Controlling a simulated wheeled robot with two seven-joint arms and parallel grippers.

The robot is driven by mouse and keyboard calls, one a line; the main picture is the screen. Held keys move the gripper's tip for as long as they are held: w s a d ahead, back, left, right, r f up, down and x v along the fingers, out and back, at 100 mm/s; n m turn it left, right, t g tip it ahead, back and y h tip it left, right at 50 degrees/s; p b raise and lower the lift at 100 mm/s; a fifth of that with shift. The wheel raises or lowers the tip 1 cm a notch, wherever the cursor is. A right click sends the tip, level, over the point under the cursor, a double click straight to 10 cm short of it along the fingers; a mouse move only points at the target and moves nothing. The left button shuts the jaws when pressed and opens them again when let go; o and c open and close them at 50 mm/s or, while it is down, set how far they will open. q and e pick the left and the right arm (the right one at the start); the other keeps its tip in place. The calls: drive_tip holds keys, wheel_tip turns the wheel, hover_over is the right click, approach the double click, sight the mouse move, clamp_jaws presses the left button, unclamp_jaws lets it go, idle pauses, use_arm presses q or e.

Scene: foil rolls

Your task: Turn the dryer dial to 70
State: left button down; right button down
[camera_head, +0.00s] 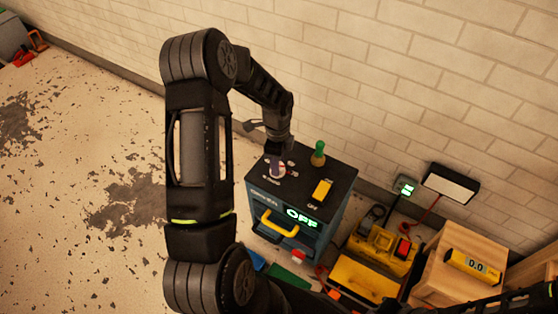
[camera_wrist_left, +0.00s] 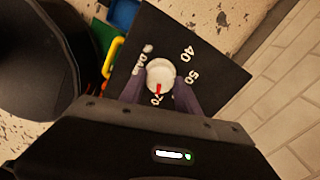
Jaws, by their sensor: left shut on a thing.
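The dryer is a dark box with a black top (camera_head: 330,178) and a green "OFF" display (camera_head: 302,217) on its front. Its round white dial (camera_wrist_left: 160,72) sits on the black top, with "40", "50" and "70" printed around it. The dial's red pointer (camera_wrist_left: 158,88) points down in the left wrist view, toward the "70" partly visible between the fingers. My left gripper (camera_wrist_left: 160,90) is shut on the dial, a purplish finger on either side. In the head view my left gripper (camera_head: 276,161) reaches down onto the dial, largely covering it. My right gripper is not in view.
A green-topped knob (camera_head: 318,153) and a yellow switch (camera_head: 322,189) stand on the dryer top. A yellow handle (camera_head: 279,223) is on its front. Yellow equipment (camera_head: 378,255) and a wooden crate (camera_head: 455,272) crowd the right. The brick wall is behind; the left floor is open.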

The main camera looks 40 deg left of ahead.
use_arm(q)
drive_tip(key=shift+s+f, duration=0.25)
drive_tip(key=shift+s, duration=0.15)
drive_tip(key=c, duration=1.3)
unclamp_jaws()
drive_tip(key=o, duration=0.4)
drive_tip(key=shift+w, duration=0.1)
drive_tip(key=shift+o, duration=0.2)
drive_tip(key=shift+r, duration=0.1)
drive_tip(key=shift+w+r, duration=0.1)
drive_tip(key=shift+r, duration=0.25)
wheel_tip(320, 180, up, 7)
drive_tip(key=shift+r+p, duration=0.15)
drive_tip(key=shift+p, duration=0.65)
